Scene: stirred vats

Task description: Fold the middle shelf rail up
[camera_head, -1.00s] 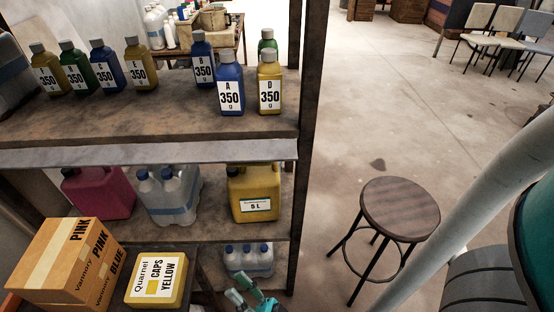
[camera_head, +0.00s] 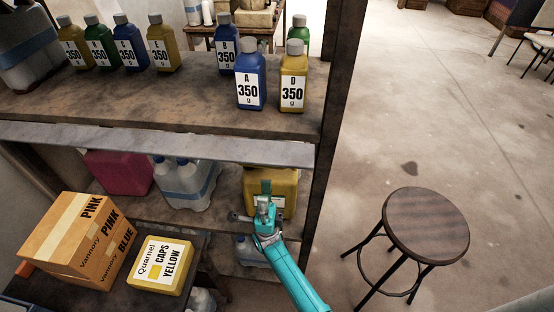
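The middle shelf rail (camera_head: 150,143) is a long pale grey metal strip along the front of the shelf (camera_head: 180,105) that bears the bottles. It sits just below the shelf's front edge, its broad face showing. My gripper (camera_head: 264,190), on a teal arm, is below the right part of the rail, in front of a yellow jug (camera_head: 285,185). A gap shows between gripper and rail in the picture; depth is hard to judge. The fingers are small and overlap, so I cannot tell whether they are open.
Several bottles stand on the shelf, including blue A (camera_head: 250,80) and yellow D (camera_head: 293,82). Cartons (camera_head: 75,240) and a yellow caps box (camera_head: 160,266) are lower left. A dark post (camera_head: 330,95) bounds the shelf at right. A round stool (camera_head: 426,222) stands on open floor.

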